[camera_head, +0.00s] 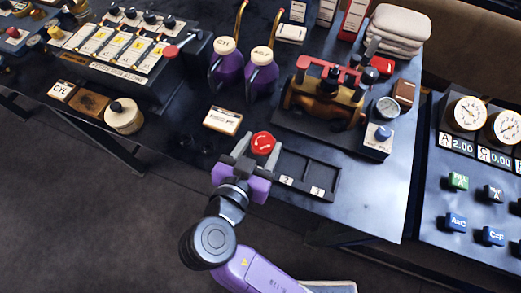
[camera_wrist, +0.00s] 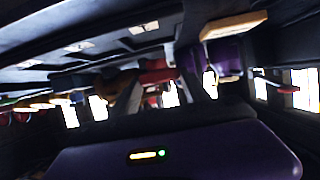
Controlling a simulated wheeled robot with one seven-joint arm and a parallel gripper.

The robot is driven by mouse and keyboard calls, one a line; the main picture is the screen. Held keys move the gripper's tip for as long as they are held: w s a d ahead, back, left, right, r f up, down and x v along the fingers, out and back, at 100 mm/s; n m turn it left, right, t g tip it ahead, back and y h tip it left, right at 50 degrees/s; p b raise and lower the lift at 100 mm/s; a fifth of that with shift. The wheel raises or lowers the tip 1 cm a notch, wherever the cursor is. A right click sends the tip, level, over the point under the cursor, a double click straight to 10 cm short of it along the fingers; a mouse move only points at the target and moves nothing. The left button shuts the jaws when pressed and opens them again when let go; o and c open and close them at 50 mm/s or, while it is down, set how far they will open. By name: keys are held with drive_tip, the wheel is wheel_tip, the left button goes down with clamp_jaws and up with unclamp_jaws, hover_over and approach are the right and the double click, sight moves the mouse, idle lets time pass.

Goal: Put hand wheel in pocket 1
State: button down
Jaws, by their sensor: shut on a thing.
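The red hand wheel (camera_head: 263,142) is between the fingertips of my gripper (camera_head: 252,149) in the head view. My gripper is shut on it and sits over the left end of the pocket tray (camera_head: 332,190). The tray is dark, with labels 2 and 3 visible on its front edge. Pocket 1 and its label are hidden behind my gripper. I cannot tell whether the wheel touches the tray. In the wrist view my gripper (camera_wrist: 157,98) is dark and blurred, and the wheel is hard to make out there.
A brass valve assembly (camera_head: 322,103) stands behind the tray, with a gauge (camera_head: 387,108) to its right. Two purple oil cans (camera_head: 227,72) and a small label plate (camera_head: 222,121) are behind my gripper. The bench to the right of the tray is clear.

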sight(260, 155)
drive_tip(key=shift+f, duration=1.8)
drive_tip(key=shift+f, duration=0.2)
drive_tip(key=c, duration=0.6)
unclamp_jaws()
drive_tip(key=shift+o, duration=0.2)
drive_tip(key=shift+r, duration=0.15)
drive_tip(key=shift+s+r, duration=0.1)
drive_tip(key=shift+s, duration=0.05)
drive_tip(key=b+v, duration=0.1)
drive_tip(key=v, duration=1)
drive_tip(key=shift+s+a+r, duration=0.2)
drive_tip(key=shift+s, duration=0.1)
